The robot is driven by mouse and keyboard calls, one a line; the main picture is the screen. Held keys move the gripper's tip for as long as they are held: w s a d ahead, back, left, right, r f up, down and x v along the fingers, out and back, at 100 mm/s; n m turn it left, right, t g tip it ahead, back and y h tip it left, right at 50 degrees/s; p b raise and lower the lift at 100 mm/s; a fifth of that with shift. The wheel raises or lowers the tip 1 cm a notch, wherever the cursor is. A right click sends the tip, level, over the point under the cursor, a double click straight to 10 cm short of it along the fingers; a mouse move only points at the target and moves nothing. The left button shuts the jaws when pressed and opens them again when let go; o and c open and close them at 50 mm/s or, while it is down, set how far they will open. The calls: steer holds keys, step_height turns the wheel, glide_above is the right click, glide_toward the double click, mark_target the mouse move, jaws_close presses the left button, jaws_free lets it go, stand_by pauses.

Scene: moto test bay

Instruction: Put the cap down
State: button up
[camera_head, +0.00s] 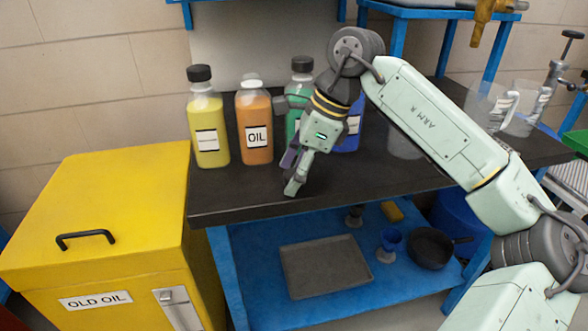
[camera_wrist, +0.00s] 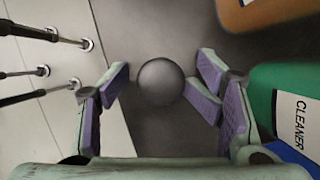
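The cap (camera_wrist: 159,82) shows in the wrist view as a round dark grey disc on the dark tabletop, between my two purple-padded fingers. A gap shows on both sides of it, so the pads look apart from it. My gripper (camera_wrist: 161,85) is open. In the head view my gripper (camera_head: 290,174) points down low over the front of the bench, in front of the bottles; I cannot make out the cap there. The orange OIL bottle (camera_head: 256,137) stands behind it with a pale, uncapped-looking neck.
A yellow bottle (camera_head: 209,112) with a black cap stands at the left. A green CLEANER bottle (camera_wrist: 290,85) and a blue bottle (camera_head: 349,138) are close by my gripper. The black bench (camera_head: 228,196) is clear along its front edge. A yellow OLD OIL bin (camera_head: 130,170) adjoins it.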

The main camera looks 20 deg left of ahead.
steer(key=shift+d+f, duration=0.15)
steer(key=v, duration=1.3)
steer(key=shift+a+r, duration=0.2)
steer(key=shift+r, duration=0.05)
